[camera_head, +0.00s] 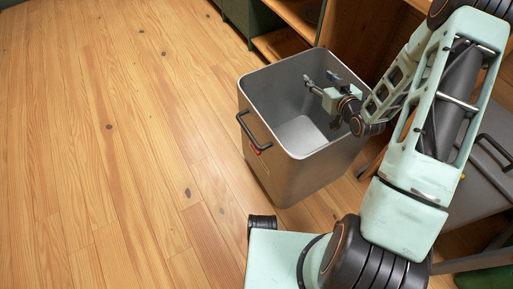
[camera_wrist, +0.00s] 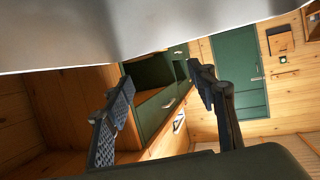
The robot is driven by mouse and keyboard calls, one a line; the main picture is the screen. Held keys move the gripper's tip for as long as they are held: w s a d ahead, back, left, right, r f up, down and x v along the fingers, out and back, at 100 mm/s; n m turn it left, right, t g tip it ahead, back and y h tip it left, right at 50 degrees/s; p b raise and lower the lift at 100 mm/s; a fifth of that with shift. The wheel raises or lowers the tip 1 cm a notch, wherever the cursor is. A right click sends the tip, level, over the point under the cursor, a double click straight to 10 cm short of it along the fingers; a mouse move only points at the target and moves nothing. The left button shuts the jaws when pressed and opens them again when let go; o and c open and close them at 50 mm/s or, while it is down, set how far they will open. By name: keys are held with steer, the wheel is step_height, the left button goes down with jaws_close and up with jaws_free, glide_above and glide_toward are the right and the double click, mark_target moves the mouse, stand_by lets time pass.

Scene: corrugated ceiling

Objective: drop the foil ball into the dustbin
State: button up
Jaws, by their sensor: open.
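The dustbin (camera_head: 285,172) is a grey, open-topped square bin with a dark side handle, standing upright on the floor in the head view. Its pale inner bottom shows partly, with no ball on the part in view. My gripper (camera_head: 320,81) is over the bin's opening, near its far side. Its two fingers are apart with nothing between them, as the wrist view (camera_wrist: 160,82) also shows. A smooth grey surface, probably the bin's wall (camera_wrist: 130,30), fills the top of the wrist view. I see no foil ball in either view; part of the bin's inside is hidden.
The wooden floor (camera_head: 110,150) left of the bin is clear. Green and wooden cabinets (camera_head: 285,42) stand behind it. A grey seat-like thing (camera_head: 480,165) is at the right, behind my arm. A green door (camera_wrist: 238,75) shows in the wrist view.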

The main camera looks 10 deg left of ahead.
step_height(320, 180, up, 6)
steer(key=shift+f, duration=0.1)
stand_by(0.6)
